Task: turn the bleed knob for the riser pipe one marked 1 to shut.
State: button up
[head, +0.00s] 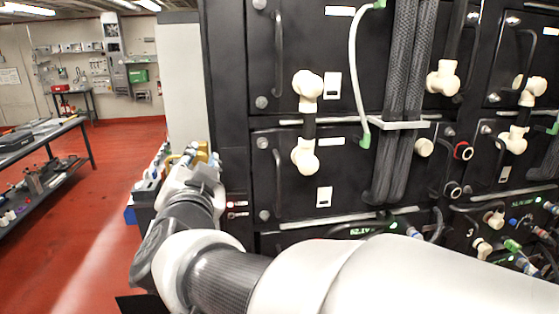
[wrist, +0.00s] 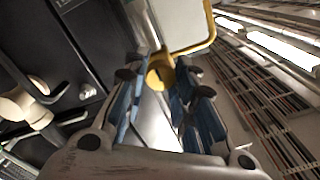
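A round brass-yellow knob (wrist: 160,73) shows in the wrist view, at the far end of the gap between my fingers. My gripper (wrist: 164,82) has blue-padded fingers spread apart on either side of it. I see no clear grip on the knob, and contact cannot be made out. A yellow bent bar (wrist: 195,45) lies just beyond the knob. In the head view my gripper (head: 195,160) is beside the left edge of the black cabinet, with a small yellow part (head: 203,153) by it. No mark 1 is readable, and the pipe is mostly hidden.
The black battery cabinet (head: 235,150) with white elbow fittings (head: 305,155) stands right of my gripper. A white elbow also shows close in the wrist view (wrist: 25,102). A bench (head: 40,140) stands at left, with open red floor (head: 110,200) between.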

jog(key=o, duration=0.4)
jog(key=shift+r, duration=0.1)
jog(key=shift+a, duration=0.1)
jog(key=v, duration=1.2)
